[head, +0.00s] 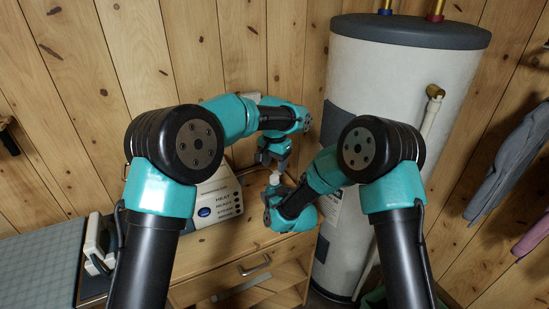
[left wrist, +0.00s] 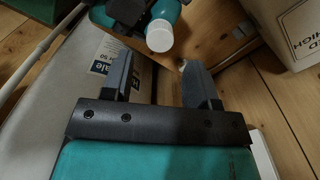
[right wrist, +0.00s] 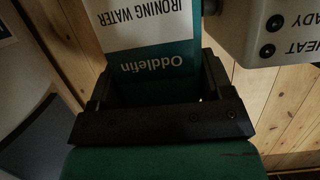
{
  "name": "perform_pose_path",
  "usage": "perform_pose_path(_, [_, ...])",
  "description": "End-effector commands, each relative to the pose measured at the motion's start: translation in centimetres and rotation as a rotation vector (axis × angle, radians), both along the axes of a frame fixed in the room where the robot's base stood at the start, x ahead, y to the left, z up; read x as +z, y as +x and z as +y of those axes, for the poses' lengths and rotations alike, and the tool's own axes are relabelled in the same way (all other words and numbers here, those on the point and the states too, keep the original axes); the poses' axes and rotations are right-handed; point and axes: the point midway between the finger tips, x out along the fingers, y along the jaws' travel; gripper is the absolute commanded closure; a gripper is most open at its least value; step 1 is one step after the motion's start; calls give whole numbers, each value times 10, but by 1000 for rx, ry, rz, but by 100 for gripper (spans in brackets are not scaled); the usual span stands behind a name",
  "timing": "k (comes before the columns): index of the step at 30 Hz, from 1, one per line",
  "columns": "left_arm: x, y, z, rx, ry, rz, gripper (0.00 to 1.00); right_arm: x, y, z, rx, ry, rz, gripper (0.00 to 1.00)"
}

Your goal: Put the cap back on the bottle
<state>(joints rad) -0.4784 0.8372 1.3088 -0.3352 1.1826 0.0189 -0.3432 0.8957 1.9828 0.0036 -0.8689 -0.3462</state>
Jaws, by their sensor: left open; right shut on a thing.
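The bottle (right wrist: 150,45) has a white and teal label reading "Oddlefin Ironing Water" in the right wrist view. My right gripper (right wrist: 155,85) is shut on it; it shows low in the head view (head: 272,208). A plain white round cap (left wrist: 160,36) shows at the bottle's top end in the left wrist view, and it appears to sit on the bottle; I cannot tell how firmly. My left gripper (left wrist: 158,70) is open and empty, its fingertips just short of the cap. In the head view the left gripper (head: 273,164) hangs right above the bottle's white top (head: 274,178).
A white and grey appliance (head: 218,199) with a printed panel and blue button stands left of the grippers on a wooden cabinet (head: 245,250). A large white water tank (head: 400,90) stands close on the right. A plank wall is behind. Clothes (head: 515,155) hang at far right.

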Motion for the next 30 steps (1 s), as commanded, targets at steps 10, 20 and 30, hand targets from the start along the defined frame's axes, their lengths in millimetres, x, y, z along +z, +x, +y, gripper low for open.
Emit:
perform_pose_path(10, [17, 0, 0, 461, -1, -1, 46, 0, 0, 0, 0, 0, 0, 93])
perform_pose_path(20, [25, 0, 0, 688, 0, 0, 46, 0, 0, 0, 0, 0, 0, 93])
perform_pose_path(30, [25, 0, 0, 692, 0, 0, 46, 0, 0, 0, 0, 0, 0, 93])
